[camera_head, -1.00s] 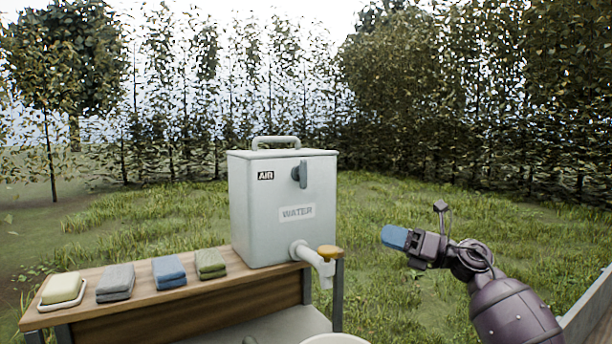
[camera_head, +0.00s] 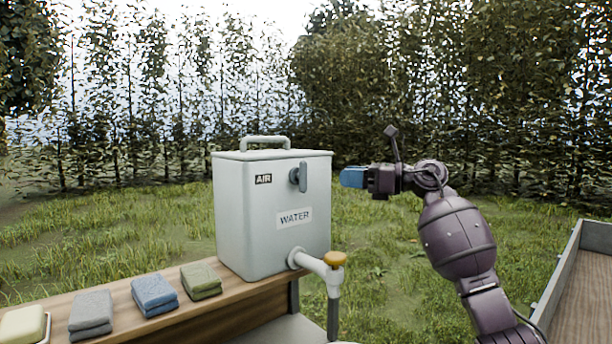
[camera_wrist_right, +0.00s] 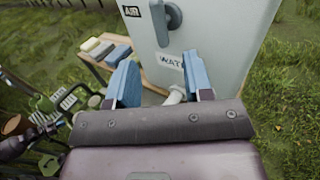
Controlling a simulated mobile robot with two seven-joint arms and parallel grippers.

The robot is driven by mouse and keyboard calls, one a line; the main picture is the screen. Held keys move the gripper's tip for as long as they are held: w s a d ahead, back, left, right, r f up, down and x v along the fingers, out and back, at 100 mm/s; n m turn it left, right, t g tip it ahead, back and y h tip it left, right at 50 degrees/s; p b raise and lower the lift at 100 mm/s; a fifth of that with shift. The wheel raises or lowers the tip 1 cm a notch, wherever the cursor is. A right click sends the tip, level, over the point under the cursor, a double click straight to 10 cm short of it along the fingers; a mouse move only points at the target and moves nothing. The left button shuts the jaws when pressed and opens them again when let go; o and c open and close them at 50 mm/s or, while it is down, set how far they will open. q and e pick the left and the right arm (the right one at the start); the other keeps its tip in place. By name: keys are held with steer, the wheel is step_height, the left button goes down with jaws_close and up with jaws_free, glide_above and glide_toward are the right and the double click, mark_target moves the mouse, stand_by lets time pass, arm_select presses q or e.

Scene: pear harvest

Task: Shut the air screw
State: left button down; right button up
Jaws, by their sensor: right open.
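The air screw (camera_head: 300,176) is a grey lever-like knob on the upper front of the light grey water tank (camera_head: 240,220), right of the AIR label. Its handle hangs down. It also shows in the right wrist view (camera_wrist_right: 173,16), ahead of the fingers. My right gripper (camera_head: 353,177) has blue fingertips and stands in the air just right of the tank, at about the screw's height in the picture, apart from it. In the right wrist view its two fingers (camera_wrist_right: 162,82) are spread with nothing between them.
A white spout with a yellow tap (camera_head: 335,259) sticks out low on the tank. The tank stands on a wooden shelf (camera_head: 240,302) with several folded cloths (camera_head: 154,292) and a yellow soap block on a dish (camera_head: 22,326). A wooden-floored tray (camera_head: 590,290) lies at right.

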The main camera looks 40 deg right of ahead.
mark_target(300, 176)
steer(key=x, duration=0.9)
steer(key=shift+w+a, duration=0.2)
steer(key=shift+a, duration=0.05)
steer(key=c, duration=0.9)
